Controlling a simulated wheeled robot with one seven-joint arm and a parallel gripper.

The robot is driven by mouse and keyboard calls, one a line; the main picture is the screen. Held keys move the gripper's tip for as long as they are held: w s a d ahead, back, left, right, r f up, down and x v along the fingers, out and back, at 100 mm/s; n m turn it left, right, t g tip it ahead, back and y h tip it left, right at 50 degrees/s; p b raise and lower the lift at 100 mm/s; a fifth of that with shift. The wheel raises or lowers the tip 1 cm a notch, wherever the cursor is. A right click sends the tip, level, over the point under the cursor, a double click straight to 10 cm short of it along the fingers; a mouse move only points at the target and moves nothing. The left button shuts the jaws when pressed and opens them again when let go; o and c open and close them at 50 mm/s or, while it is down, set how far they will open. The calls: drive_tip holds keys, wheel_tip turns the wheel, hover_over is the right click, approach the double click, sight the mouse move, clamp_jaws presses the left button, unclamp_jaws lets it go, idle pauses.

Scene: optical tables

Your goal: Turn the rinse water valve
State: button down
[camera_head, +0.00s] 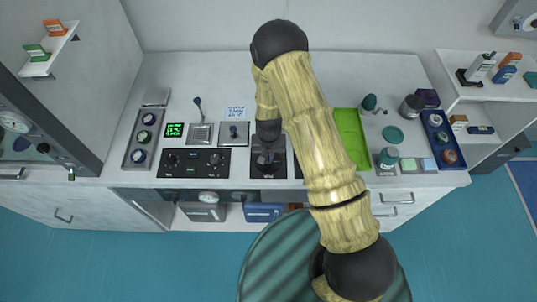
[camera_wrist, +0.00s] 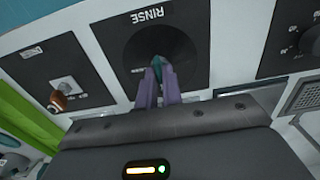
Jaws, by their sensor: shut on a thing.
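The rinse panel (camera_wrist: 117,52) is a dark plate with a round black recess and the word RINSE, upside down in the wrist view. In the head view a dark panel (camera_head: 281,170) lies under my gripper near the table's front edge. My gripper (camera_wrist: 159,72) has its two purple-grey fingers close together at the recess. They are shut on a small teal part, the rinse water valve's handle (camera_wrist: 157,61), which shows only in part between the fingertips. The fingers hide most of the valve, so its turn angle cannot be told.
A panel with a small brown-tipped switch (camera_wrist: 58,101) and a panel with black knobs (camera_wrist: 312,41) flank the rinse panel in the wrist view. In the head view, a lever (camera_head: 198,108) stands to the left and a green tray (camera_head: 350,125) lies right of my arm.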

drive_tip(key=shift+m+b, duration=0.3)
drive_tip(key=shift+m, duration=0.1)
drive_tip(key=m+b, duration=0.1)
drive_tip(key=m, duration=0.3)
drive_tip(key=shift+b, duration=0.35)
drive_tip(key=m, duration=0.9)
drive_tip(key=shift+w+r+m, duration=0.1)
drive_tip(key=shift+r+m, duration=0.05)
drive_tip(key=shift+m, duration=0.15)
drive_tip(key=shift+m+p, duration=0.55)
drive_tip(key=shift+m, duration=1.25)
drive_tip(key=c, duration=1.6)
unclamp_jaws()
drive_tip(key=shift+o, duration=0.2)
